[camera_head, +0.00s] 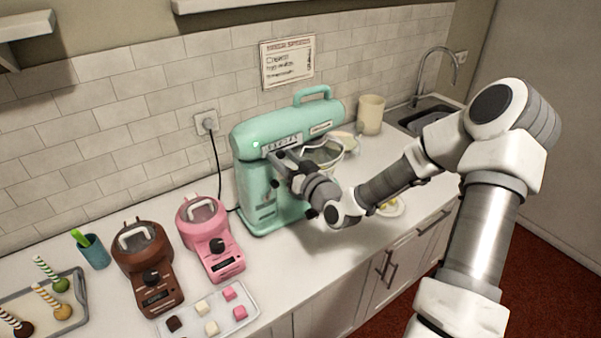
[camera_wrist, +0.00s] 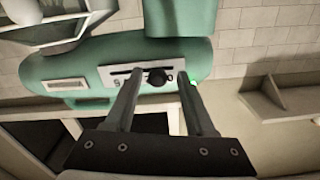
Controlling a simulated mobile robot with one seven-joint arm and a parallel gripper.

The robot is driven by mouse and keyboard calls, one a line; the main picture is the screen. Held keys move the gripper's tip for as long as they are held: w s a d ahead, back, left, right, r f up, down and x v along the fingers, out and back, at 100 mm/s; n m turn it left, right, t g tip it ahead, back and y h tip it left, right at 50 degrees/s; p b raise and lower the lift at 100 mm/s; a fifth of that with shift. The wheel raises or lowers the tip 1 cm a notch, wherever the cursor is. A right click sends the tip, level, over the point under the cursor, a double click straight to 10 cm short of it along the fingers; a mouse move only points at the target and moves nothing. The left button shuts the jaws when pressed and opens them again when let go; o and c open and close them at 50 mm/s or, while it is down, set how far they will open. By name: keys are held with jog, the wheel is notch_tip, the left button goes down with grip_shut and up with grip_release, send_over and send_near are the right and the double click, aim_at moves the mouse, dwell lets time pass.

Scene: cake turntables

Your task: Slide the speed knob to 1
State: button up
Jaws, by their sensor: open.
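The mint-green stand mixer (camera_head: 258,185) stands on the counter against the tiled wall. In the wrist view, the mixer head (camera_wrist: 60,68) carries a pale speed plate (camera_wrist: 115,74) with a horizontal slot. The round black speed knob (camera_wrist: 157,77) sits in the slot, somewhat right of its middle. The plate's marks are partly covered and too small to read surely. My gripper (camera_wrist: 160,80) is open, with one finger on each side of the knob in the picture; I cannot tell whether either touches it. In the head view, my gripper (camera_head: 277,160) is at the mixer's front and hides the knob.
A steel bowl (camera_head: 322,153) sits under the mixer head. Brown (camera_head: 150,262) and pink (camera_head: 212,236) appliances stand left of the mixer, with a sweets tray (camera_head: 246,312) in front. A cream canister (camera_head: 370,114) and sink (camera_head: 425,116) are to the right. A sign (camera_head: 287,62) hangs behind.

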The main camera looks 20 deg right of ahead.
jog(key=p+v, duration=0.5)
jog(key=v, duration=1.1)
jog(key=shift+s, duration=0.35)
